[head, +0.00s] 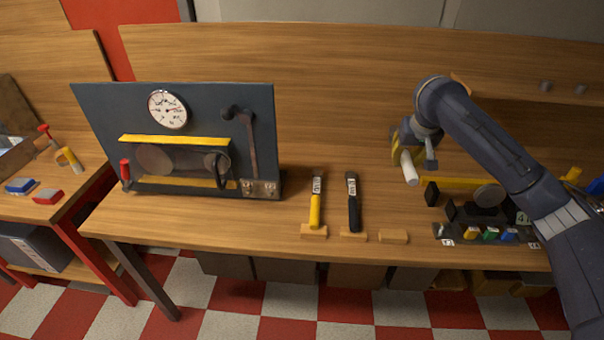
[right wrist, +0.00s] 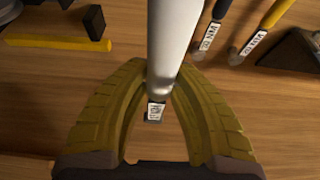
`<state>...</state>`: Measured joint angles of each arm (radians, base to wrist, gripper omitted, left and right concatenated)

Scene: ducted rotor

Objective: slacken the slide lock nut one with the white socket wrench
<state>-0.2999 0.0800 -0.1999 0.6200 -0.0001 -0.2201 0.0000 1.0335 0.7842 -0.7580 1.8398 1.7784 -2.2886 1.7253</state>
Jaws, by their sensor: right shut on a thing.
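My right gripper (head: 402,150) is shut on the white socket wrench (head: 410,169) above the right part of the bench. The white handle also shows between the yellow finger pads in the right wrist view (right wrist: 172,45), with a small label at its end. The dark blue panel (head: 90,115) stands left of the gripper, well apart from it. At its lower right is a metal plate with small nuts (head: 260,189); I cannot tell which is slide lock nut one. My left gripper is not in view.
A yellow-handled tool (head: 315,208) and a black-handled tool (head: 353,210) lie between panel and gripper, by small wooden blocks. An empty wooden block (head: 393,236) sits beside them. A dark fixture with coloured blocks (head: 490,233) stands at right. The bench between tools and panel is narrow.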

